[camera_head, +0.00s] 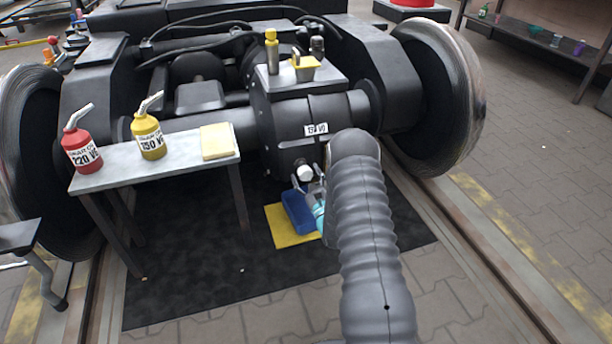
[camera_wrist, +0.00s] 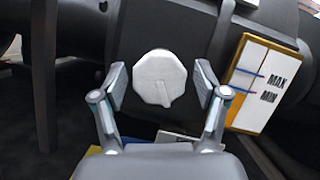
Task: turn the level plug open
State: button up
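The level plug (camera_wrist: 160,79) is a white, many-sided cap with a raised rib pointing down and slightly right. It sits on the dark gearbox housing and also shows as a small white knob in the head view (camera_head: 305,173). My gripper (camera_wrist: 162,84) is open, with one finger to the left and one to the right of the plug. A gap shows between each finger pad and the plug. In the head view my gripper (camera_head: 309,188) is at the plug, partly hidden by my arm.
A MAX/MIN level card (camera_wrist: 264,82) is right of the plug. Below are a blue tray (camera_head: 297,212) and a yellow sheet (camera_head: 284,236) on a black mat. A side table (camera_head: 110,170) holds red (camera_head: 82,150) and yellow (camera_head: 149,137) oil cans. Wheels flank the gearbox.

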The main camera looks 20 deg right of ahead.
jog(key=a+v, duration=0.1)
jog(key=v, duration=0.6)
jog(key=shift+s+d, duration=0.2)
jog(key=shift+d, duration=0.35)
jog(key=shift+f, duration=0.1)
